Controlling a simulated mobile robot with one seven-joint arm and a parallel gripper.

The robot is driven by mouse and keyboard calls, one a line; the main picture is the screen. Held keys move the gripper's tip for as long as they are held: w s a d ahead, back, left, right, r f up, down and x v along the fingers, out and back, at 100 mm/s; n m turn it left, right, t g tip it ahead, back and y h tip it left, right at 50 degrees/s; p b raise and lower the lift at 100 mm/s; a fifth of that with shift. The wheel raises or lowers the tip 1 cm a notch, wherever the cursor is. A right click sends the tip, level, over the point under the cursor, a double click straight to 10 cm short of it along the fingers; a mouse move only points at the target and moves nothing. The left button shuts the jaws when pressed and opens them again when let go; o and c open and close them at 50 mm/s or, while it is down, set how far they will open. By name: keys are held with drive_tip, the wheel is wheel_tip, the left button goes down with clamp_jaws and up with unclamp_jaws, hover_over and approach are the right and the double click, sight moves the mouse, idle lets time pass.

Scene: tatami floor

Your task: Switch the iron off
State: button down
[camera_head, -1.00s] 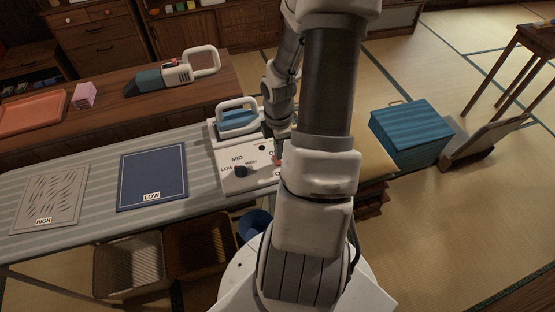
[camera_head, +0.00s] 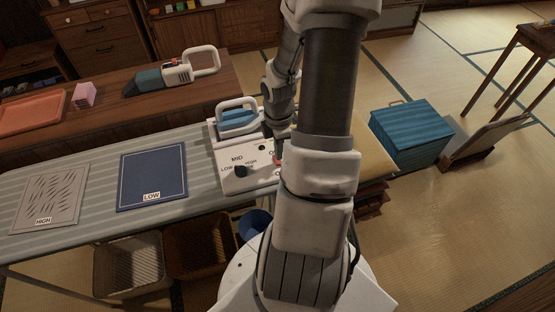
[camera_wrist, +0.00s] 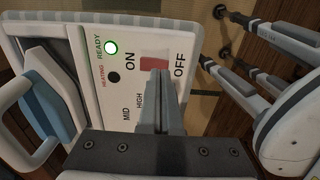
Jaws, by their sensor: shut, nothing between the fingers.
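The iron (camera_head: 238,120), blue with a white handle, sits in its station at the back of the ironing board; part of it shows at the left of the wrist view (camera_wrist: 48,105). The station's white panel (camera_head: 232,157) carries a dark dial (camera_head: 241,171) and a red switch between ON and OFF, seen in the wrist view (camera_wrist: 152,63).
A blue LOW cloth (camera_head: 152,178) and a pale HIGH cloth (camera_head: 50,200) lie on the striped board (camera_head: 105,165). A teal box (camera_head: 410,135) is at the right. Baskets stand below.

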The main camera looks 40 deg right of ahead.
drive_tip(key=shift+f+b, duration=0.8)
drive_tip(key=shift+f, duration=0.35)
drive_tip(key=shift+r, duration=0.1)
wheel_tip(320, 180, up, 7)
drive_tip(key=p, duration=0.7)
idle(0.4)
idle(0.4)
